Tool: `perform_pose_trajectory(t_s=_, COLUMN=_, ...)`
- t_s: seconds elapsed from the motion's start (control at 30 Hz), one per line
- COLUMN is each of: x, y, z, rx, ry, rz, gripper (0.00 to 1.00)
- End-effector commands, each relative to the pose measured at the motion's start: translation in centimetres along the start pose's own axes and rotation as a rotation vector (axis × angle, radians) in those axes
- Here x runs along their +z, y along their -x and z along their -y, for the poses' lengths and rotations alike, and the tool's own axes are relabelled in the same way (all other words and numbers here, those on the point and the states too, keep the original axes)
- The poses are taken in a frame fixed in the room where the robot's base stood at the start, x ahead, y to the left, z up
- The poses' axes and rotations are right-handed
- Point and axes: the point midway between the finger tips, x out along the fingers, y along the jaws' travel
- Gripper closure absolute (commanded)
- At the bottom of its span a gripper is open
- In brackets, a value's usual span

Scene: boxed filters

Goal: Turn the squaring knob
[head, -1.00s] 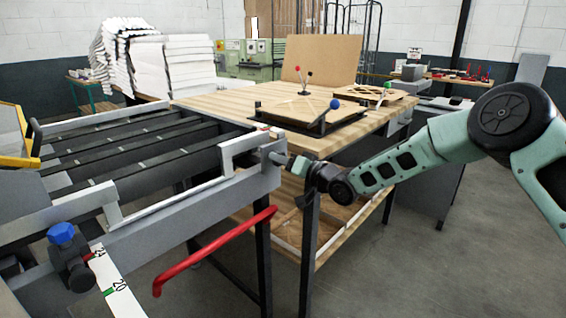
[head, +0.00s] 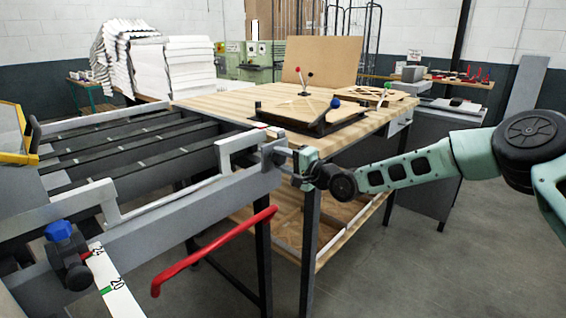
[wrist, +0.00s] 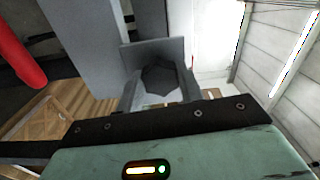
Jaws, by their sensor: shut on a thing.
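The squaring knob (wrist: 160,80) is a dark, many-sided knob in front of a grey bracket plate (wrist: 140,55) in the wrist view. My gripper (wrist: 159,88) has one finger on each side of the knob and is shut on it. In the head view, my gripper (head: 289,176) reaches from the right to the end of the grey machine rail (head: 200,200). The knob is mostly hidden there by the gripper and the bracket (head: 272,154).
A red bar handle (head: 215,250) sticks out below the rail. A blue-topped clamp (head: 62,245) sits by a white scale (head: 110,285) at lower left. A wooden table (head: 220,103) with a framed filter (head: 300,117) stands behind my gripper. Open floor lies at lower right.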

Motion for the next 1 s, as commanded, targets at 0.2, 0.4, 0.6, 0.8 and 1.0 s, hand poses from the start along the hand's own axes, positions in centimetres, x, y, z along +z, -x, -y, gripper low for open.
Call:
perform_pose_trajectory(t_s=0.2, x=-0.11, y=0.04, z=-0.12, rx=0.001, ry=-0.072, rz=-0.002, gripper=0.86)
perform_pose_trajectory(t_s=0.4, x=-0.11, y=0.04, z=-0.06, rx=0.001, ry=-0.094, rz=-0.002, gripper=0.86)
perform_pose_trajectory(t_s=0.6, x=-0.12, y=0.05, z=-0.06, rx=0.001, ry=-0.095, rz=-0.002, gripper=0.86)
perform_pose_trajectory(t_s=0.8, x=-0.13, y=0.05, z=-0.07, rx=0.001, ry=-0.094, rz=-0.002, gripper=0.49)
perform_pose_trajectory(t_s=1.0, x=-0.07, y=0.02, z=-0.04, rx=0.001, ry=-0.094, rz=-0.001, gripper=0.41)
